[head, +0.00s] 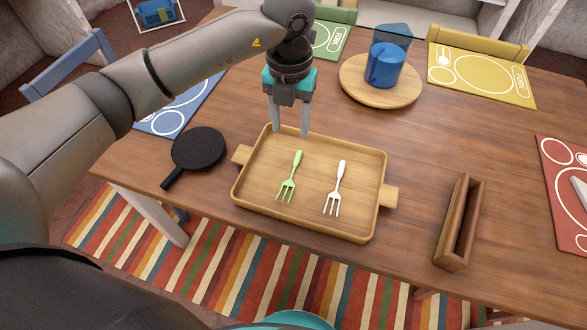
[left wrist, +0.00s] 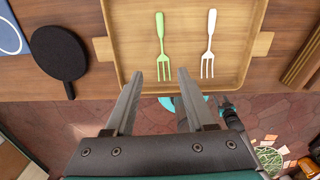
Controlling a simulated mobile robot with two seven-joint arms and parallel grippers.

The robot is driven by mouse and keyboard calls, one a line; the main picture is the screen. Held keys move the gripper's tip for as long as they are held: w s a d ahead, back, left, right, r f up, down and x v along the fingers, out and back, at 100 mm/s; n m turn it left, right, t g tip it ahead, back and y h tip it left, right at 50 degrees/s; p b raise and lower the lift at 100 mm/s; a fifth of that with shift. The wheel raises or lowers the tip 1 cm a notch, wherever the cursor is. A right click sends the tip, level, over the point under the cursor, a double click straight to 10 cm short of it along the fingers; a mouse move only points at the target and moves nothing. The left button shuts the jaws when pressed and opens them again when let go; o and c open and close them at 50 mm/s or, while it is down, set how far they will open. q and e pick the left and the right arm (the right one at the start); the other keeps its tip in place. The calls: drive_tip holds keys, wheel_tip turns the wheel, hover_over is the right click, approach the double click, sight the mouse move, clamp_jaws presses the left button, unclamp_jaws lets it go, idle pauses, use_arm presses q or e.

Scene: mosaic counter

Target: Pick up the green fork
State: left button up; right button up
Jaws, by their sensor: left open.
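The green fork (head: 289,177) lies in a wooden tray (head: 252,199) with its handle pointing away from me. It also shows in the left wrist view (left wrist: 161,45), just beyond and between my finger tips. A white fork (head: 336,187) lies to its right in the same tray. My left gripper (head: 289,134) is open and empty, pointing down above the far edge of the tray. In the left wrist view its two fingers (left wrist: 158,75) are apart with nothing between them. My right gripper is not in view.
A black pan (head: 200,149) lies left of the tray. A narrow wooden box (head: 467,220) stands to the right. A round board (head: 352,88) with a blue cup (head: 384,66) is behind. Placemats line the table's edges. The wood between tray and box is clear.

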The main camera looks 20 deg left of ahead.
use_arm(q)
drive_tip(key=b, duration=0.2)
hover_over(293, 169)
drive_tip(key=f, duration=0.9)
drive_tip(key=shift+s+a+f, duration=0.1)
drive_tip(key=shift+s+f, duration=0.05)
drive_tip(key=shift+s, duration=0.25)
drive_tip(key=shift+f, duration=0.4)
drive_tip(key=f, duration=0.1)
drive_tip(key=f+b, duration=0.1)
drive_tip(key=f, duration=0.2)
drive_tip(key=shift+w+d+f, duration=0.2)
drive_tip(key=shift+w+f, duration=0.05)
drive_tip(key=shift+w, duration=0.15)
drive_tip(key=shift+f, duration=0.2)
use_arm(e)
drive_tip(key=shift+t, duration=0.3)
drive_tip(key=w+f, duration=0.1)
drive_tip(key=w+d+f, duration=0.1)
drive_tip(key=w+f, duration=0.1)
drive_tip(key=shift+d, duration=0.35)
use_arm(q)
drive_tip(key=shift+c, duration=0.2)
clamp_jaws()
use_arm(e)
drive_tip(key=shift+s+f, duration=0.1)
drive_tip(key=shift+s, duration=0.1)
